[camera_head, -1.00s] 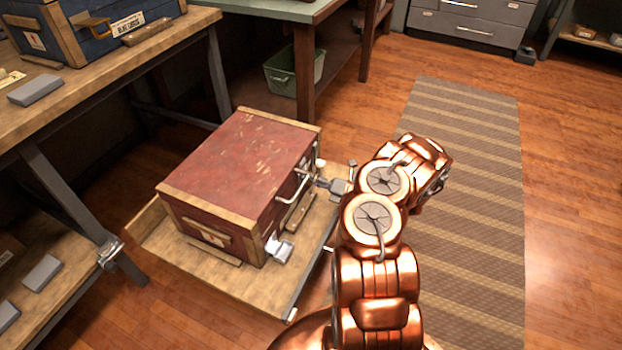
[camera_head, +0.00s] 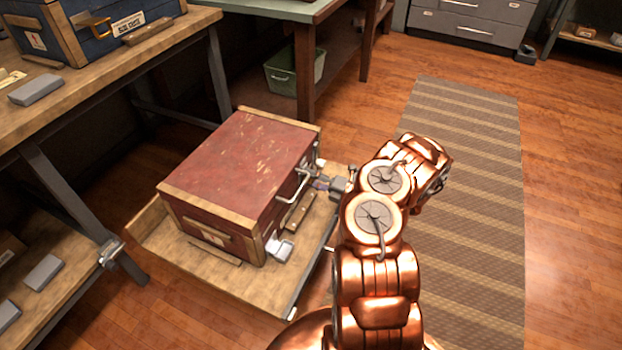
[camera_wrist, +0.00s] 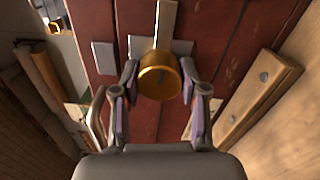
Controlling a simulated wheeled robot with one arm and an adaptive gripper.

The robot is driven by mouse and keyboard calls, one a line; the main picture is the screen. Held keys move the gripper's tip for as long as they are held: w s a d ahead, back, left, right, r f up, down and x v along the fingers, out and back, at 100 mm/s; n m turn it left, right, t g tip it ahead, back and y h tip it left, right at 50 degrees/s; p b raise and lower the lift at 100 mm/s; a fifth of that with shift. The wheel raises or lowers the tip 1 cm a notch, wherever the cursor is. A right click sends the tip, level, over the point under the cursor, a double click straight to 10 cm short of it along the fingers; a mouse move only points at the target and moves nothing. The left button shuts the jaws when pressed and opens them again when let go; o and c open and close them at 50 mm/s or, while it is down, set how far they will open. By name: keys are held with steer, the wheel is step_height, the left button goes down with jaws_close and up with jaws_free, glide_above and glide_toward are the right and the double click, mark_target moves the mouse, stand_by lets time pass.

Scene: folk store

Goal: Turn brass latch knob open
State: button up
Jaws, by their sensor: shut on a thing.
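The brass latch knob (camera_wrist: 158,78) shows in the wrist view, on a steel plate (camera_wrist: 150,47) on the front of the red chest. A flat bar runs up from it. My gripper (camera_wrist: 158,82) has its two fingers on either side of the knob, shut on it. In the head view, my gripper (camera_head: 330,186) is at the right side of the red chest (camera_head: 240,160), near its upper edge. The knob is hidden there. The chest's lid is closed.
The chest stands on a low wooden platform (camera_head: 165,248). A silver handle (camera_head: 293,187) is near my gripper. A workbench (camera_head: 170,42) stands at left. A striped rug (camera_head: 470,200) and open floor lie to the right.

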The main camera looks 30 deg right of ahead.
steer(key=o, duration=1.1)
steer(key=shift+o, duration=0.2)
steer(key=v, duration=1.2)
